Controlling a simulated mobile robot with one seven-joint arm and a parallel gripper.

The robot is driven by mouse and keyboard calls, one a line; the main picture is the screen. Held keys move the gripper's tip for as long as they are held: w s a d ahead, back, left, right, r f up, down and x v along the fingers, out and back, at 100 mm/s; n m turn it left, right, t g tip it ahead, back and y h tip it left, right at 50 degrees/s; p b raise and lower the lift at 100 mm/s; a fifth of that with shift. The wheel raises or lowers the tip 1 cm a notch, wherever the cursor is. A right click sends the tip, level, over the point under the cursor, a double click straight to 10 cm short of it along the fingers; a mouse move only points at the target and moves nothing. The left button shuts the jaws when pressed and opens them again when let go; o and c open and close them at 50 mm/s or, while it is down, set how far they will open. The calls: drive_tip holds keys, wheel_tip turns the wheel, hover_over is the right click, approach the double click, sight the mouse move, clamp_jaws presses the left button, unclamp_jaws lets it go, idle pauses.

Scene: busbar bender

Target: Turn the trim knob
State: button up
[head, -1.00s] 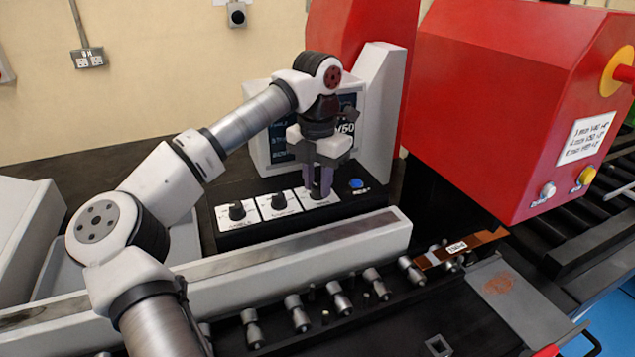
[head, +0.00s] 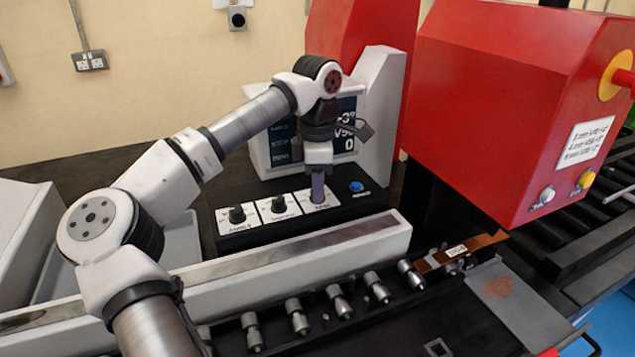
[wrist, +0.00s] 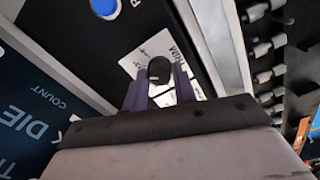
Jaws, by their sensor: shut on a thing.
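The trim knob (wrist: 159,69) is a small black knob on a white label marked TRIM in the wrist view. My gripper (wrist: 160,88) points down at it, with a purple finger on each side, shut on the knob. In the head view my gripper (head: 318,188) stands over the rightmost white label (head: 330,205) of the black control panel, and its fingers hide the knob. The fingers are seen nearly edge-on there. A display (head: 283,145) behind the arm is partly covered; "-3°" shows at its right.
Two other black knobs (head: 237,214) (head: 278,204) sit left of the trim knob. A blue button (head: 356,186) is close on its right. A long pale rail (head: 300,245) runs in front, and a red machine housing (head: 510,90) stands at the right.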

drive_tip(key=shift+m, duration=0.8)
drive_tip(key=o, duration=1)
drive_tip(key=shift+c, duration=0.2)
wheel_tip(320, 180, up, 14)
drive_tip(key=b, duration=0.1)
drive_tip(key=shift+f, duration=0.1)
